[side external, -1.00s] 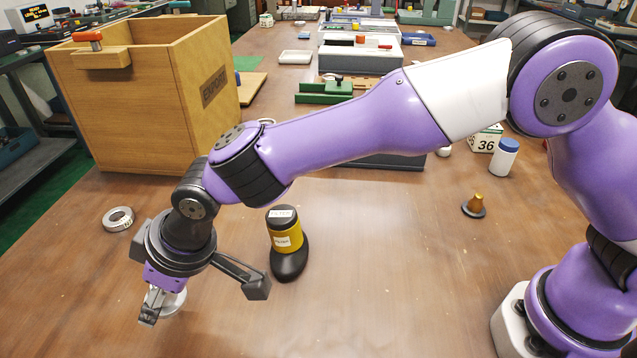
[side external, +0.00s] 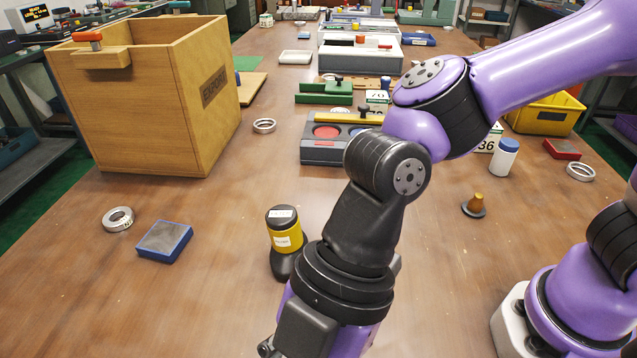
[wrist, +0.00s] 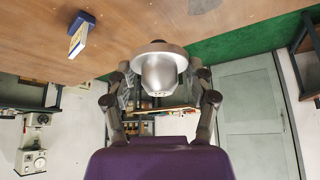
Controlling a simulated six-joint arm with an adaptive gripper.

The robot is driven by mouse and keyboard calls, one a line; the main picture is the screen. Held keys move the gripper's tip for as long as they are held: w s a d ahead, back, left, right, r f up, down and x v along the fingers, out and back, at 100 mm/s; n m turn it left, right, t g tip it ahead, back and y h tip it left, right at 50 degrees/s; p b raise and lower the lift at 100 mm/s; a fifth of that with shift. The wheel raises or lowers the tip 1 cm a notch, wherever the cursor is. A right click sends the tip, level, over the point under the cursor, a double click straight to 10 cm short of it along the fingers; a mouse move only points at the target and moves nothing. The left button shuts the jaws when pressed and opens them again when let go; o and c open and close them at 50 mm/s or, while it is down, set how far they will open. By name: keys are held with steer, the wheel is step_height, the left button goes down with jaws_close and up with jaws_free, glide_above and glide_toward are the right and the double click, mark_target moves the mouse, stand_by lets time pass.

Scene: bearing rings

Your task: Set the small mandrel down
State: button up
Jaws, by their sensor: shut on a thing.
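The small mandrel (wrist: 160,68), a silver metal piece with a round flange and a narrower rounded body, shows in the middle of the wrist view. My gripper (wrist: 162,84) is shut on it, with one finger on each side. The mandrel appears clear of the table in that view, though its exact height is hard to tell. In the side view my wrist hangs at the bottom centre; the fingers and mandrel are hidden there behind it or below the picture edge.
A black piece with a yellow band (side external: 286,240) stands close beside my wrist. A blue block with a grey top (side external: 165,241), a steel ring (side external: 118,219) and a wooden box (side external: 150,100) are left. A brass-topped piece (side external: 474,204) and white bottle (side external: 504,158) stand right.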

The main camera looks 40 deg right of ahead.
steer(key=s+d+n+g+h, duration=0.2)
steer(key=s+d+n+g, duration=0.1)
steer(key=s+d+n, duration=0.4)
steer(key=w+f, duration=0.2)
steer(key=w, duration=0.1)
steer(key=w+f, duration=0.2)
steer(key=w, duration=0.1)
steer(key=w+f, duration=0.2)
steer(key=w, duration=0.2)
steer(key=shift+w+a, duration=0.1)
steer(key=shift+a, duration=0.05)
steer(key=shift+f, duration=1.95)
steer(key=shift+f, duration=0.15)
steer(key=o, duration=1.4)
steer(key=shift+o, duration=0.2)
